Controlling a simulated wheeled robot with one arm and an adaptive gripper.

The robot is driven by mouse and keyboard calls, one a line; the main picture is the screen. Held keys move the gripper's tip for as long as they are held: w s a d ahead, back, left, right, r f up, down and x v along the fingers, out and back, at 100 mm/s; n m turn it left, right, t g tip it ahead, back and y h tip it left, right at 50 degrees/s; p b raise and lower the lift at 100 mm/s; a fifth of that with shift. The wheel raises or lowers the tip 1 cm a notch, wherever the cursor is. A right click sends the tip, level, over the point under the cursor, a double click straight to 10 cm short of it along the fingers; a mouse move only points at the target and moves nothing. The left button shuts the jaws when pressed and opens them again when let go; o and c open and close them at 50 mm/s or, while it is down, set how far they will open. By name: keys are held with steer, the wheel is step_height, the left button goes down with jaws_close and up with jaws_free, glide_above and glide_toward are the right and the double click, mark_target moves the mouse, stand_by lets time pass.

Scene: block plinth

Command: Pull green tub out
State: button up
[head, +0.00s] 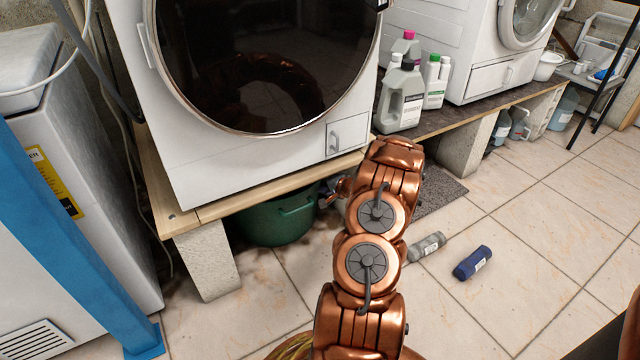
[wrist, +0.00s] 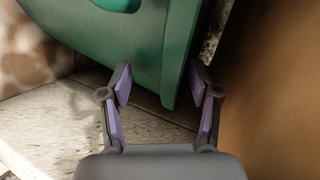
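The green tub (head: 274,220) sits on the floor under the wooden plinth, below the washing machine. Its upper part is shaded by the plinth's top. In the head view my gripper (head: 336,190) is at the tub's right side, small and partly hidden by my copper-coloured arm. In the wrist view my gripper (wrist: 160,84) is open, with its two purple-padded fingers apart. The tub's green edge (wrist: 178,62) reaches down between the fingertips. I see gaps beside the fingers, and contact cannot be told. A dark opening, perhaps a handle hole, shows at the top.
The wooden plinth (head: 185,218) is low over the tub, with a block leg (head: 208,262) at its left. A grey bottle (head: 427,246) and a blue bottle (head: 473,263) lie on the tiles at right. The tiled floor in front is mostly clear.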

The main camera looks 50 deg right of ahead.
jaws_close()
stand_by(0.3)
stand_by(0.4)
